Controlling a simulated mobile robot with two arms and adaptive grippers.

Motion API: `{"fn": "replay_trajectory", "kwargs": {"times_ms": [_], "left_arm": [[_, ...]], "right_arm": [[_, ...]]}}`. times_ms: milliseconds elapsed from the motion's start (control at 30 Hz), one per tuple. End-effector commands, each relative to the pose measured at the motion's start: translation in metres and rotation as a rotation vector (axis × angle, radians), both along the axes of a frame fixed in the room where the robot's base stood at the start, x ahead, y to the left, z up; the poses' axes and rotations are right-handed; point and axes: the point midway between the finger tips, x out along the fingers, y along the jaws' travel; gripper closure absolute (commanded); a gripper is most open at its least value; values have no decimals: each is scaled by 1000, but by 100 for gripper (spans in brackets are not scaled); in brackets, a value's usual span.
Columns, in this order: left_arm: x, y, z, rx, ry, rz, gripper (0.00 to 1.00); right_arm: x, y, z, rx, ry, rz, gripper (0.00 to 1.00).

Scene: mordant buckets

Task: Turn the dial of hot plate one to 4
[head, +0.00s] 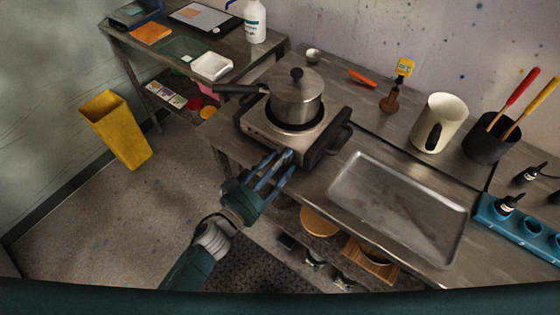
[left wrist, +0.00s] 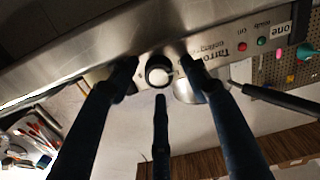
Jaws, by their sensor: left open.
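Hot plate one (head: 331,139) stands on the metal bench, with a lidded steel saucepan (head: 297,103) on its ring. Its front panel shows upside down in the left wrist view, with a label reading "one" (left wrist: 282,29). The round dial (left wrist: 158,72), dark-rimmed with a pale face, sits on that panel. My left gripper (head: 276,160) is at the front of the hot plate, its fingers open and spread around the dial. I cannot tell whether any finger touches it. The dial is hidden in the head view, and its setting is not readable. My right gripper is not in view.
A red light (left wrist: 240,46) and a green light (left wrist: 262,41) are on the panel beside the dial. The saucepan handle (head: 238,89) points left. A metal tray (head: 400,205) lies right of the hot plate. A yellow bin (head: 120,130) stands on the floor at left.

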Motion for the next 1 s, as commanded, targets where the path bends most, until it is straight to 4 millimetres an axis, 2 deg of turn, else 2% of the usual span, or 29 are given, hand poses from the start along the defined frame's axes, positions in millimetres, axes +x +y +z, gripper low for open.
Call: {"fn": "replay_trajectory", "kwargs": {"times_ms": [33,233,667,1000], "left_arm": [[0,0,0,0,0,0,59],[0,0,0,-1,-1,0,97],[1,0,3,23,-24,0,98],[1,0,6,192,-153,1,98]], "right_arm": [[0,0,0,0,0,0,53],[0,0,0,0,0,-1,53],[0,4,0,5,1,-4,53],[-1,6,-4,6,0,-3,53]]}}
